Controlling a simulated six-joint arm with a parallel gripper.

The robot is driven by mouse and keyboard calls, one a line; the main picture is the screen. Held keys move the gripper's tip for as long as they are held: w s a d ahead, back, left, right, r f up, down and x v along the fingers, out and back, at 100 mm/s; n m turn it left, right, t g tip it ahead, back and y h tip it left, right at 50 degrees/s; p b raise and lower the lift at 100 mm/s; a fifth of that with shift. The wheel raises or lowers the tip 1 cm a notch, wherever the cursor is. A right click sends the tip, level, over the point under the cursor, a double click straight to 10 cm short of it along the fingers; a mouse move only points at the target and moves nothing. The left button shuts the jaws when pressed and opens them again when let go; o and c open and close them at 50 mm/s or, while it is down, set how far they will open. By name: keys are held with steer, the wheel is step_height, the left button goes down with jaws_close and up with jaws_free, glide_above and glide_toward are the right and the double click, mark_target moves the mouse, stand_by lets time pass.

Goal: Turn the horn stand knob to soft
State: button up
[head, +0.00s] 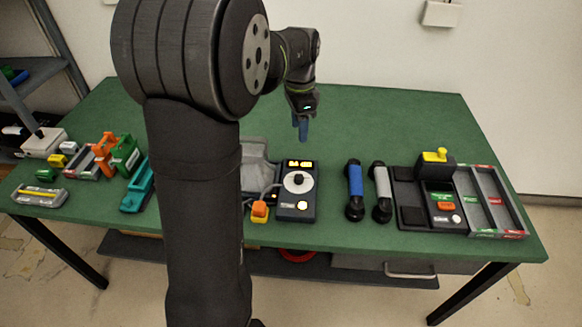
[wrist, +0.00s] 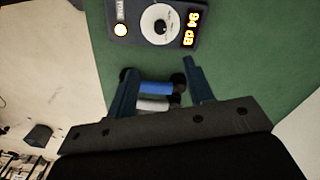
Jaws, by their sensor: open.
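The horn stand (head: 296,205) is a dark box on the green table, with a lit yellow display and a round white knob (head: 299,181) with a dark centre. In the wrist view the box (wrist: 185,40) lies at the top, with its knob (wrist: 155,24) and a display reading that looks like "94 dB". The knob's setting is too small to read. My gripper (head: 302,138) is above the table, behind and above the box in the head view. In the wrist view its blue fingers (wrist: 158,82) are apart, with nothing between the tips and not touching the knob.
A blue handset (head: 355,187) and a grey handset (head: 381,189) lie right of the box. A dark phone base (head: 408,190) and a tray (head: 510,234) stand farther right. An orange-and-yellow piece (head: 259,211) sits close left. The table behind is clear.

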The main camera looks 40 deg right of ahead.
steer(key=n, duration=0.4)
glide_toward(298, 177)
steer(key=shift+n, duration=0.3)
step_height(298, 177, down, 9)
steer(key=shift+r, duration=0.1)
steer(key=c, duration=1)
steer(key=shift+s, duration=0.1)
